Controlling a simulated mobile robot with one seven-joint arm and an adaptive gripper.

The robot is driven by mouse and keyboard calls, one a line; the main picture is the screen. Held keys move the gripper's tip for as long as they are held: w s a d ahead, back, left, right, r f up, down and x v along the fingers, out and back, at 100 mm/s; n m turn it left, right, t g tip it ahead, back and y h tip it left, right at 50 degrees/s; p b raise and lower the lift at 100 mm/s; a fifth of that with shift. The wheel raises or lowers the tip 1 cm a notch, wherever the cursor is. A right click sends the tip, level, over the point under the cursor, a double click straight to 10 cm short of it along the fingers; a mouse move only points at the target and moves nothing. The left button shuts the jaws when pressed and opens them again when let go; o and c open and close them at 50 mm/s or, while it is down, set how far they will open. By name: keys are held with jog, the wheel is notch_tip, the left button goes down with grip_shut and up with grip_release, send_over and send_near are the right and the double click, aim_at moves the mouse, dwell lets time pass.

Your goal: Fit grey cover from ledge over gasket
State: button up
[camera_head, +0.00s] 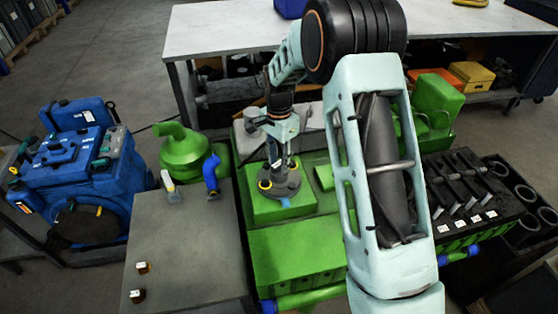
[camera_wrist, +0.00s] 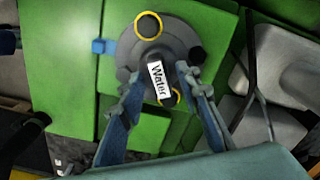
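The grey cover (camera_head: 280,186) is a dark round piece with a raised neck, a white "Water" label and yellow rings. It sits on a green raised block of the engine, and a blue tab shows at its edge. It also shows in the wrist view (camera_wrist: 127,58). My gripper (camera_head: 279,160) points down over it. In the wrist view my gripper's fingers (camera_wrist: 163,92) lie on both sides of the neck, apparently touching it. No gasket can be made out; any under the cover is hidden.
The green engine (camera_head: 290,255) surrounds the cover. A grey side table (camera_head: 190,250) stands at the left, with a small bottle (camera_head: 169,187) and a blue elbow pipe (camera_head: 211,173). A blue engine (camera_head: 80,165) is farther left. A black rack (camera_head: 465,195) stands right, a workbench (camera_head: 230,35) behind.

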jog(key=shift+o, duration=0.2)
jog(key=shift+s+f, duration=0.1)
jog(key=shift+f, duration=0.05)
notch_tip(320, 180, up, 12)
dwell(0.4)
dwell(0.4)
